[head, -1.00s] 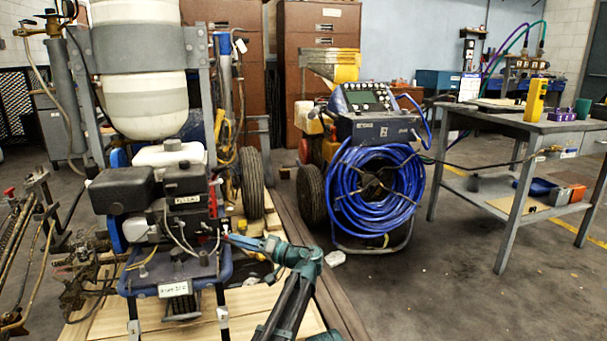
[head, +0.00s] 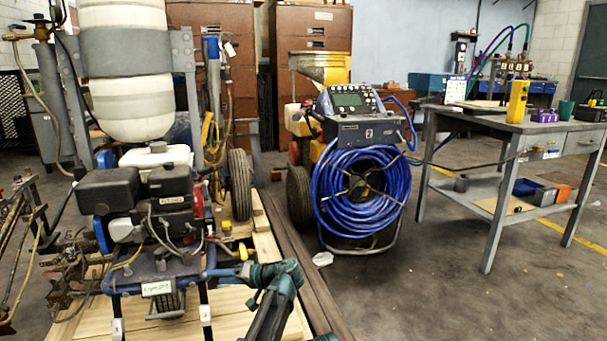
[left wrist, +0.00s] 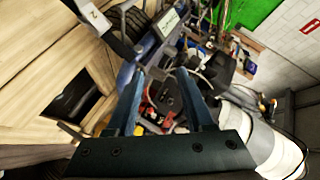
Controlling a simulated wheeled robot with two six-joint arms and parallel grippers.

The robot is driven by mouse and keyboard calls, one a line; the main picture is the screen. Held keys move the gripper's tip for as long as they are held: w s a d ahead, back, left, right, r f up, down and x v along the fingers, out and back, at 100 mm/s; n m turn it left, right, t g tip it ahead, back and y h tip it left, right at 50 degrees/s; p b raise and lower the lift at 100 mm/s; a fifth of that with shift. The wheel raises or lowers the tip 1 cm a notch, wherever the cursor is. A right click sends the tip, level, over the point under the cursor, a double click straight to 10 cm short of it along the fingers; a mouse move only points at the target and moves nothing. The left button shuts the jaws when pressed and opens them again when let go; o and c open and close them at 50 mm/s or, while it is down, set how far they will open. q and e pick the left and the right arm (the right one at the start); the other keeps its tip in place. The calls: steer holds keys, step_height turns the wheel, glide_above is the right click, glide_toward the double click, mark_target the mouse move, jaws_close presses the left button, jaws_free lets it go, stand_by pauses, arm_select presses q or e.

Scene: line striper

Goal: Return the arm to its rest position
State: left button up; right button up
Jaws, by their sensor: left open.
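The line striper stands at the left of the head view, with a white tank (head: 125,100) above a black engine (head: 108,190) and a blue lower frame. My left arm reaches up from the bottom middle, and my left gripper (head: 216,272) lies at the right side of this frame, below the engine. In the left wrist view the gripper's two blue fingers (left wrist: 163,78) are apart. The engine's black and red parts (left wrist: 165,98) show between and beyond them, and nothing is held. Whether a finger touches the machine I cannot tell. My right gripper is not in view.
A cart with a blue hose reel (head: 362,198) stands right of the striper. A grey workbench (head: 470,120) with a yellow device (head: 517,101) is at the right. Wooden planks (head: 190,318) lie under the striper. The floor at front right is clear.

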arm_select(q)
steer(key=s+a+f+g+h, duration=0.2)
steer(key=s+f+h, duration=0.3)
steer(key=s+f, duration=0.6)
steer(key=s+d+f+m+g+h, duration=0.1)
steer(key=s+d+f+h, duration=0.1)
steer(key=s+d+h, duration=0.35)
steer(key=s+d+f+m+g+h, duration=0.1)
steer(key=s+d+f+h, duration=0.15)
steer(key=s, duration=0.55)
steer(key=s+d+r+m+p, duration=0.25)
steer(key=d+r+p, duration=0.35)
steer(key=r+p, duration=0.4)
steer(key=s+d+r+m+p, duration=0.25)
steer(key=d+r+p, duration=0.25)
steer(key=r+p, duration=0.45)
step_height(320, 180, up, 37)
steer(key=n+p, duration=0.1)
steer(key=p, duration=3.5)
steer(key=shift+s+d+f+g+y, duration=0.2)
steer(key=shift+s+g+y, duration=0.1)
steer(key=shift+s+g, duration=0.1)
steer(key=shift+f, duration=0.1)
